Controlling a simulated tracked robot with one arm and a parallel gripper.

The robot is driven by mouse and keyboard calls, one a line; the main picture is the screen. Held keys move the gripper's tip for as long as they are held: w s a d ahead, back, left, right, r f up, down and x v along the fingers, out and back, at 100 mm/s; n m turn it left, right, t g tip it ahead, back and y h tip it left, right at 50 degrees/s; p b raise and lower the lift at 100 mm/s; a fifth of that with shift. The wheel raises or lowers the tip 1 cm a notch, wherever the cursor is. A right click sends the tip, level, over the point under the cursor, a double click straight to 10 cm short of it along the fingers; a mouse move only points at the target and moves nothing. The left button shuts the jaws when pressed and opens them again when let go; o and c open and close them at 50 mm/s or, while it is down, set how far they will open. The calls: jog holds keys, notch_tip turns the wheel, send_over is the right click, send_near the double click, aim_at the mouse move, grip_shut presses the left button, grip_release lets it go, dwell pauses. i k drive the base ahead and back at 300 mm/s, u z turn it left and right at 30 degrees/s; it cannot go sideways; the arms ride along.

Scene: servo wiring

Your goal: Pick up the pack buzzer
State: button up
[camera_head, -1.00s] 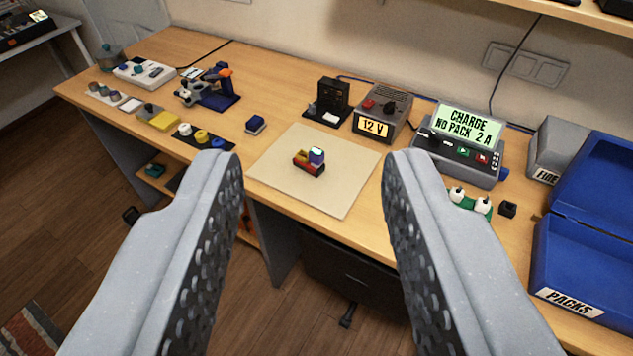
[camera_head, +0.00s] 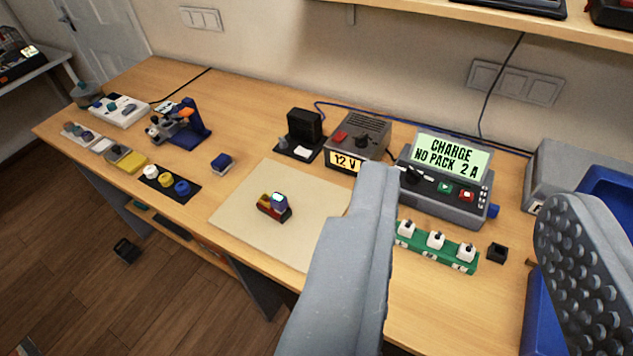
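My gripper (camera_head: 467,188) is open and empty, its two grey fingers wide apart above the bench's front right. No part is labelled as the pack buzzer, so I cannot tell for sure which it is. A small black open-topped cube (camera_head: 498,252) sits on the bench right of a green strip (camera_head: 434,247) with three white pieces; both show between the fingers. The right finger hides part of the blue box.
The charger (camera_head: 445,180) reads "CHARGE NO PACK 2 A" behind the strip. The 12 V supply (camera_head: 359,140) stands left of it. The blue box (camera_head: 536,310) is at the right edge. A shelf (camera_head: 420,12) overhangs the back.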

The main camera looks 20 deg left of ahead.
aim_at(279, 202)
jog(key=u, duration=0.15)
jog(key=i, duration=0.85)
jog(key=u, duration=0.6)
